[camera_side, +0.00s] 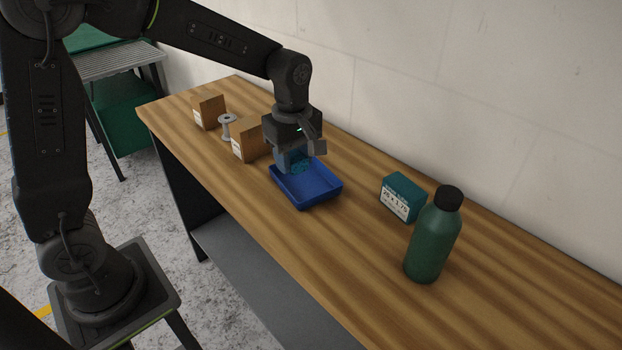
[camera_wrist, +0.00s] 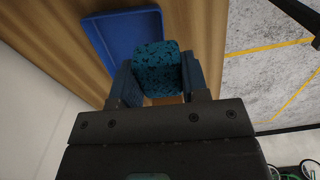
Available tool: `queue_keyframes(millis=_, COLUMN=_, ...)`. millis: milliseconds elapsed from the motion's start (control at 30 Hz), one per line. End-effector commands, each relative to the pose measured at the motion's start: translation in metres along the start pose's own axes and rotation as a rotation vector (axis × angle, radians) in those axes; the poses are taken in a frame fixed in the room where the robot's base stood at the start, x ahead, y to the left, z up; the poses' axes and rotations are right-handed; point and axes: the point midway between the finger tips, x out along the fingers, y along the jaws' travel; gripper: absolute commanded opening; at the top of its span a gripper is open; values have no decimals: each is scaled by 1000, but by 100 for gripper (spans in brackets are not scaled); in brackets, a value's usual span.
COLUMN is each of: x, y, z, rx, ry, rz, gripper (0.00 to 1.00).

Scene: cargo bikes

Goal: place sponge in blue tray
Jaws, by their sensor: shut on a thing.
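The sponge (camera_wrist: 158,70) is a dark teal, speckled block. My gripper (camera_wrist: 155,82) is shut on it, with one finger on each side in the wrist view. The blue tray (camera_side: 318,191) is a shallow, rectangular, empty-looking tray on the wooden bench. In the side view my gripper (camera_side: 294,160) holds the sponge (camera_side: 301,166) above the back left part of the tray. In the wrist view the tray (camera_wrist: 108,45) lies beyond and to the left of the sponge. The exact height of the sponge over the tray is hard to tell.
Two brown boxes (camera_side: 209,111) (camera_side: 246,140) and a grey spool (camera_side: 227,127) stand left of the tray on the bench (camera_side: 290,245). A teal labelled box (camera_side: 403,197) and a green bottle (camera_side: 433,236) stand to the right. A wall runs behind. Bench between tray and teal box is clear.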

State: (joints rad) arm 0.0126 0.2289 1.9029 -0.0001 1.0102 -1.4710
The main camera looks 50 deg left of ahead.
Motion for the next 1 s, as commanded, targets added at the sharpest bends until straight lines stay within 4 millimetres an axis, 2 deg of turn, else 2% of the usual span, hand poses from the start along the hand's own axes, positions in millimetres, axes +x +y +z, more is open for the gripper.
queue_keyframes(millis=33, x=-1, y=2, z=-19, rx=-23, ry=0, rz=1, gripper=20)
queue_keyframes(millis=100, x=-3, y=3, z=-46, rx=-43, ry=0, rz=1, gripper=20)
queue_keyframes(millis=300, x=-5, y=-3, z=-113, rx=-93, ry=0, rz=1, gripper=20)
queue_keyframes(millis=400, x=-6, y=-7, z=-133, rx=-106, ry=0, rz=0, gripper=20)
queue_keyframes(millis=467, x=-5, y=-8, z=-139, rx=-111, ry=0, rz=-1, gripper=20)
queue_keyframes(millis=567, x=1, y=-3, z=-136, rx=-109, ry=-1, rz=-1, gripper=20)
queue_keyframes(millis=1000, x=54, y=50, z=-63, rx=-107, ry=0, rz=-1, gripper=20)
